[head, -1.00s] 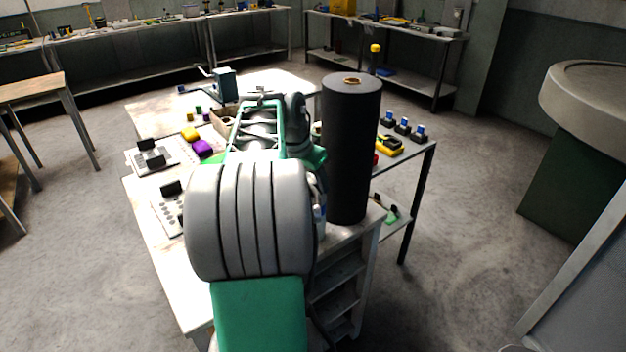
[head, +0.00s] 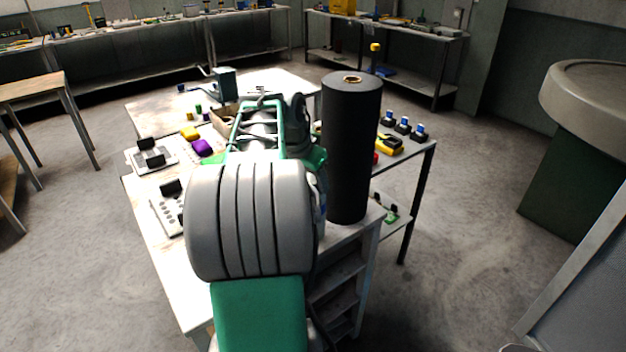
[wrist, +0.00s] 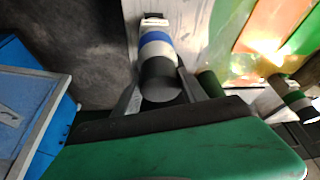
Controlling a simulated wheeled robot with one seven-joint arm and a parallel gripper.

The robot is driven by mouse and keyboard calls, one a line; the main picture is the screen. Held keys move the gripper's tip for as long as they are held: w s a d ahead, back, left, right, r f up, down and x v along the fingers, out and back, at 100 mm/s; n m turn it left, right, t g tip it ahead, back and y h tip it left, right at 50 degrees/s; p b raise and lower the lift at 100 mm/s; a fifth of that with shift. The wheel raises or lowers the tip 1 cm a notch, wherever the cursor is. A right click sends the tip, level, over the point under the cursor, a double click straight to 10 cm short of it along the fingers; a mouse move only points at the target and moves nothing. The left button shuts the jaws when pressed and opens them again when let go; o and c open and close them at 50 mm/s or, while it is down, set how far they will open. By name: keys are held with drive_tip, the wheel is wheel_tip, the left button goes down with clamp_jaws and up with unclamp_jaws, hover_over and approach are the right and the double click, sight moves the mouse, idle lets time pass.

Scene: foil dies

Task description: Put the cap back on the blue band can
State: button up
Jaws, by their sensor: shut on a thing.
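The blue band can (wrist: 156,46) shows in the wrist view at top centre, white with a blue band and a grey section below it. A dark grey round cap (wrist: 161,80) is in line with the can, at its end nearest me. My gripper (wrist: 160,92) is shut on the cap, one finger on each side. The cap and can look close together or touching; I cannot tell whether the cap is seated. In the head view my arm hides the gripper and cap.
A green-banded can (wrist: 292,98) stands right of the gripper in the wrist view, and a blue bin (wrist: 62,112) is at left. In the head view a tall black roll (head: 350,150) stands close right of my arm. Keypad-like boxes (head: 168,212) lie on the table at left.

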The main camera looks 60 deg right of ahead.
drive_tip(key=o, duration=1.4)
drive_tip(key=shift+c, duration=0.2)
drive_tip(key=shift+o, duration=0.3)
drive_tip(key=o, duration=0.4)
drive_tip(key=shift+o, duration=0.2)
drive_tip(key=shift+r+p, duration=2.95)
drive_tip(key=shift+r, duration=0.65)
drive_tip(key=shift+f, duration=0.1)
drive_tip(key=shift+c, duration=0.5)
clamp_jaws()
